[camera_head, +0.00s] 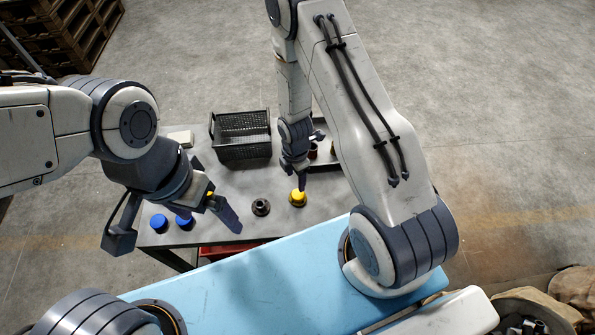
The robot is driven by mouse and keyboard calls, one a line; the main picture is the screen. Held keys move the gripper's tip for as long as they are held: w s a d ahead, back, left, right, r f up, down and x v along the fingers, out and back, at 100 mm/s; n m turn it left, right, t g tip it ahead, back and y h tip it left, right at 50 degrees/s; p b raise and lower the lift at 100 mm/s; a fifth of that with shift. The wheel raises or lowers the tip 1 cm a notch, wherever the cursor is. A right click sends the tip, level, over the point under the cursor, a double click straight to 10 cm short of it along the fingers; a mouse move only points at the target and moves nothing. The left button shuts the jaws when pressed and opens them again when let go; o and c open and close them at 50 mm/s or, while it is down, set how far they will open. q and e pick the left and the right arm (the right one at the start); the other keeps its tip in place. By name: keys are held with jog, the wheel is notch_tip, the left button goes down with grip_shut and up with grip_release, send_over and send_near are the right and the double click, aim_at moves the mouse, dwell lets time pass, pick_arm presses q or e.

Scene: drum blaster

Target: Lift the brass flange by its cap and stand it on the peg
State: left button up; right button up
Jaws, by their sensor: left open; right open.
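A brass flange with a yellow cap (298,198) stands on the grey table, right of the middle of its front part. My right gripper (301,181) is open, pointing down just above the yellow cap; I cannot tell whether a finger touches it. A dark round piece with a raised centre (261,207) stands just left of the flange; it may be the peg, but I cannot tell. My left gripper (172,226) is open over the table's front left. Two blue caps (159,222) show between its fingers, and a bit of yellow (210,194) shows behind it.
A black mesh basket (241,150) stands at the table's back. A tray (325,156) with dark round pieces is partly hidden behind my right arm. A pale box (181,138) lies at the back left. The table (236,184) is clear in front of the basket.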

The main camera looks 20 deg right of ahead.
aim_at(298, 194)
jog(key=shift+s+d+f+n, duration=0.2)
jog(key=shift+d+f+n, duration=0.15)
jog(key=shift+f, duration=0.3)
notch_tip(298, 194, down, 8)
jog(key=b, duration=0.6)
jog(key=shift+r, duration=0.1)
grip_shut()
notch_tip(298, 194, up, 10)
jog(key=p, duration=0.7)
dwell(0.4)
